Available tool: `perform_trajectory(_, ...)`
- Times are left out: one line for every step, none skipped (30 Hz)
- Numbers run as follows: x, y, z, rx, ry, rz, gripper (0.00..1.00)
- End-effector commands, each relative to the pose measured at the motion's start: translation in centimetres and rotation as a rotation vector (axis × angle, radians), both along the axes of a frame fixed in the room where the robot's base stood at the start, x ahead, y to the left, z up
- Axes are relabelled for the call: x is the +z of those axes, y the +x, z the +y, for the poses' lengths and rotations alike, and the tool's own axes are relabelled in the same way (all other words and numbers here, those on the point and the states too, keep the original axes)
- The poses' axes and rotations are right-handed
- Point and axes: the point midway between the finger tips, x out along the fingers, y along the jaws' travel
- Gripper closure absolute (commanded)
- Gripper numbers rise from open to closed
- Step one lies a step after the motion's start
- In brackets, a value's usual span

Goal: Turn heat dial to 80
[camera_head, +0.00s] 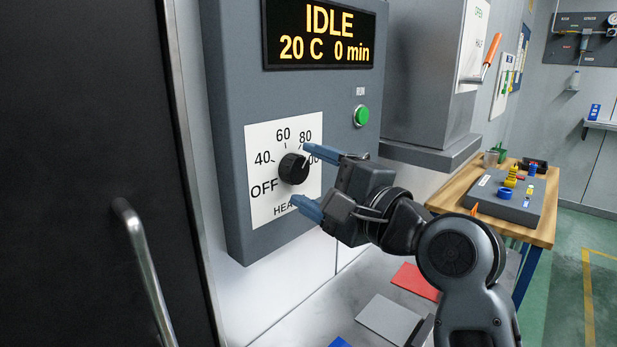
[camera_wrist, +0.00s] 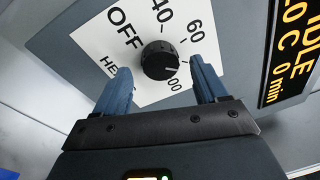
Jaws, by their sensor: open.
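The heat dial (camera_head: 293,169) is a round black knob on a white plate (camera_head: 262,138) marked OFF, 40, 60, 80 and a partly hidden 100. A small white mark on the knob's right side points up and right, seemingly between 80 and 100; the exact setting is hard to tell. The dial also shows in the wrist view (camera_wrist: 158,58). My gripper (camera_head: 300,176) is open, with one blue finger above right of the knob and one below it. In the wrist view my gripper (camera_wrist: 160,68) straddles the knob with gaps visible on both sides. A finger hides the 80 there.
The display (camera_head: 322,35) above reads IDLE, 20 C, 0 min. A green button (camera_head: 361,115) sits right of the plate. A dark door with a metal handle (camera_head: 143,265) is at left. Red (camera_head: 415,281) and grey (camera_head: 382,318) patches lie below my arm. A wooden bench (camera_head: 541,229) stands right.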

Motion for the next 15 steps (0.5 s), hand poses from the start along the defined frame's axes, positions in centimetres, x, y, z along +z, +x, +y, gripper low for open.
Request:
perform_trajectory(-0.3, -0.5, -0.6, -0.002, 0.001, -0.001, 0.28)
perform_trajectory(-0.3, -0.9, -1.0, -0.002, 0.001, -0.002, 0.28)
perform_trajectory(-0.4, -1.4, -1.5, -0.001, 0.001, 0.000, 0.28)
perform_trajectory(-0.4, -1.7, -1.9, -0.001, 0.001, -0.001, 0.28)
perform_trajectory(-0.4, -2.1, -2.3, -0.002, 0.001, -0.001, 0.28)
perform_trajectory(-0.4, -2.5, -2.7, -0.003, 0.000, -0.001, 0.28)
perform_trajectory(-0.5, -2.8, -3.0, -0.003, 0.000, -0.001, 0.28)
perform_trajectory(-0.5, -3.1, -3.4, -0.003, 0.000, -0.001, 0.28)
perform_trajectory(-0.5, -3.5, -3.7, -0.003, 0.000, -0.002, 0.28)
perform_trajectory(-0.5, -3.7, -4.0, -0.002, 0.000, 0.000, 0.28)
perform_trajectory(-0.5, -3.9, -4.2, -0.001, 0.001, 0.000, 0.28)
perform_trajectory(-0.5, -4.1, -4.4, -0.002, 0.001, -0.002, 0.28)
perform_trajectory(-0.5, -4.3, -4.5, -0.003, 0.000, -0.002, 0.28)
perform_trajectory(-0.5, -4.4, -4.6, -0.003, 0.000, -0.002, 0.28)
perform_trajectory(-0.5, -4.4, -4.7, -0.001, 0.001, 0.000, 0.28)
